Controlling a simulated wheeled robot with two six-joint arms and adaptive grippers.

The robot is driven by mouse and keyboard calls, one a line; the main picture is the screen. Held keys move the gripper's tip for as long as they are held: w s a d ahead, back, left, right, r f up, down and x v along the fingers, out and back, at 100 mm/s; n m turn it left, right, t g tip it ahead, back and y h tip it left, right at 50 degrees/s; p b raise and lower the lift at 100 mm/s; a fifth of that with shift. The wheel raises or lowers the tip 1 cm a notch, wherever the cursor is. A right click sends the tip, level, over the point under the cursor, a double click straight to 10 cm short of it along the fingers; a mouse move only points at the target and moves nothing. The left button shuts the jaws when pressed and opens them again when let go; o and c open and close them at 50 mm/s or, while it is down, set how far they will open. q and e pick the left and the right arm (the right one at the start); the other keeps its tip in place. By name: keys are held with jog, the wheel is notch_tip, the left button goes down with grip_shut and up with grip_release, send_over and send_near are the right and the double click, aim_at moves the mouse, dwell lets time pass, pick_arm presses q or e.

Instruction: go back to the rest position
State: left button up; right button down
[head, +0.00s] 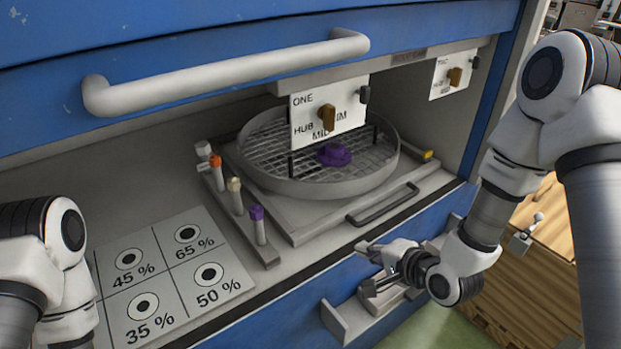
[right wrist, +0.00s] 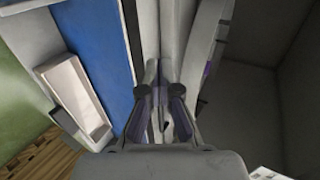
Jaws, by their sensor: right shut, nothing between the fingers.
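My right gripper (head: 376,268) is shut and empty. In the head view it is in front of the blue cabinet front, below and in front of the drawer handle. In the right wrist view its fingers (right wrist: 163,100) are close together in front of a pale ledge. My left arm shows at the left edge of the head view, but its gripper is out of the picture.
A round mesh turntable (head: 290,188) with a purple hub (head: 334,154) sits in the cabinet bay, behind a dark grey handle (head: 382,204). A rack holds several capped tubes (head: 257,222). A percent-marked mat (head: 215,262) lies left. A small tray (right wrist: 78,95) juts from the blue front.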

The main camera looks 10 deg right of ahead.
jog(key=s+a+f+n+g+h, duration=0.1)
jog(key=s+f+g, duration=0.2)
jog(key=s+f, duration=0.45)
jog(key=s+f+n+g+h, duration=0.1)
jog(key=s+f+g, duration=0.3)
jog(key=f, duration=0.6)
jog(key=s+d+f+n+g+h, duration=0.1)
jog(key=s+d+f+n+g, duration=0.1)
jog(key=s+n, duration=0.3)
jog(key=s+d+f+n+g+h, duration=0.1)
jog(key=s+f+n+g, duration=0.1)
jog(key=s+n, duration=0.3)
jog(key=s+f, duration=0.1)
jog(key=s, duration=0.2)
jog(key=shift+s+d+f+n+h, duration=0.25)
jog(key=shift+d+f+n+h, duration=0.05)
jog(key=shift+d+f+n, duration=0.1)
jog(key=shift+a, duration=0.1)
